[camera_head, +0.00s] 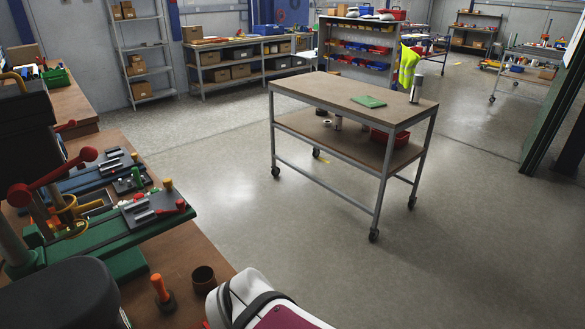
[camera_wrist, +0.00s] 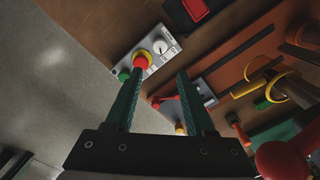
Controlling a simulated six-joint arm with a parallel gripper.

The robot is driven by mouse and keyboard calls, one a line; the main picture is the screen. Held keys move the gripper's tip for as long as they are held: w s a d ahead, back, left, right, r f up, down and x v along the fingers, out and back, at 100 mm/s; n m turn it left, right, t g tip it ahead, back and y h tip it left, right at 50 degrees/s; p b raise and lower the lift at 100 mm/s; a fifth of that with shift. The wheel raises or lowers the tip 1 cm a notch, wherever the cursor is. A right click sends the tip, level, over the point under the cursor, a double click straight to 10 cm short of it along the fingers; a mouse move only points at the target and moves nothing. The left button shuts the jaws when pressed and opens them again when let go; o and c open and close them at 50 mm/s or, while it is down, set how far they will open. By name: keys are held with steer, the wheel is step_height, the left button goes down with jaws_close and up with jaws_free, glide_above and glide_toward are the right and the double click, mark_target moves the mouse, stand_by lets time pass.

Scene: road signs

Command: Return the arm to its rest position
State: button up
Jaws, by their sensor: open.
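My gripper (camera_wrist: 158,78) shows in the wrist view as two dark green fingers on a dark base. The fingers are spread apart with nothing held between them. Beyond the fingertips is a grey control panel (camera_wrist: 150,62) with a red-and-yellow button, a green button and a round pale dial. I cannot tell the distance from the fingertips to the panel. In the head view I cannot make out the gripper fingers.
A wheeled cart (camera_head: 310,95) stands centre right. Shelves (camera_head: 140,50) line the back; open floor (camera_head: 245,190) lies between.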

steer(key=shift+r, duration=0.45)
steer(key=s+d+m+y, duration=0.1)
steer(key=s+d+m, duration=0.4)
steer(key=d, duration=0.7)
steer(key=shift+s+r+y, duration=0.3)
steer(key=shift+s+y, duration=0.1)
steer(key=shift+s, duration=0.2)
